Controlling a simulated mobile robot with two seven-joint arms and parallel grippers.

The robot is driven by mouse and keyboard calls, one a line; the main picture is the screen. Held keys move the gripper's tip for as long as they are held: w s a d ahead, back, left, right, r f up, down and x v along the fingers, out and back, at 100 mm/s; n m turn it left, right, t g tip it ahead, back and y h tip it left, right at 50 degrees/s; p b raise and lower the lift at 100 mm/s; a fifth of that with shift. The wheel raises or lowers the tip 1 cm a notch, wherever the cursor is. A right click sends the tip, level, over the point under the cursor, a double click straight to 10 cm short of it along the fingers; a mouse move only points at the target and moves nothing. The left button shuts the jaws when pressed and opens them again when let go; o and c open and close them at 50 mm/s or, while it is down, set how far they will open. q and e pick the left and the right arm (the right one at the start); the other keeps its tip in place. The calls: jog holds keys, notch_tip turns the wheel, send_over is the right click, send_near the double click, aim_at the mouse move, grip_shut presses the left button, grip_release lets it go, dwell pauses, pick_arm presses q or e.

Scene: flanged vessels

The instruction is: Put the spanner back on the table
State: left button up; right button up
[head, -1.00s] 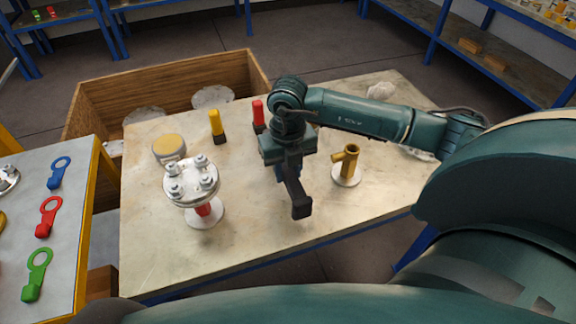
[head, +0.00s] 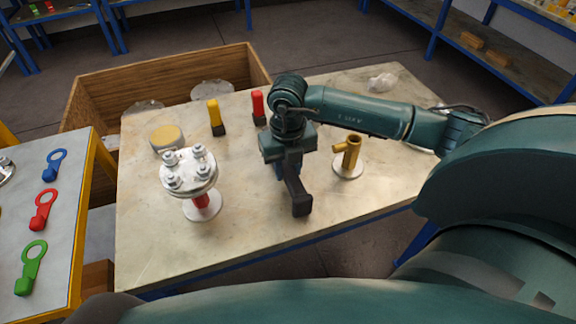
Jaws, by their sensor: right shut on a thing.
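My right gripper (head: 297,200) hangs over the middle of the stone-topped table (head: 250,247), pointing down. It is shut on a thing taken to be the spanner. Blue (head: 55,165), red (head: 43,209) and green (head: 31,267) ring-ended tools lie on the grey side table (head: 72,232) at left. My left gripper is out of view.
A bolted flange vessel (head: 188,173) stands left of my gripper, a brass branched fitting (head: 350,155) right. Yellow-topped (head: 214,112) and red-topped (head: 258,103) pieces and a yellow-lidded jar (head: 166,138) stand behind. A wooden crate (head: 165,88) is beyond. The table's front is clear.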

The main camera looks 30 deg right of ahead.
jog(key=shift+f, duration=0.35)
jog(key=o, duration=1.6)
jog(key=shift+o, duration=0.2)
jog(key=shift+r+p, duration=2.25)
jog(key=shift+r, duration=1.35)
jog(key=shift+s+f, duration=0.1)
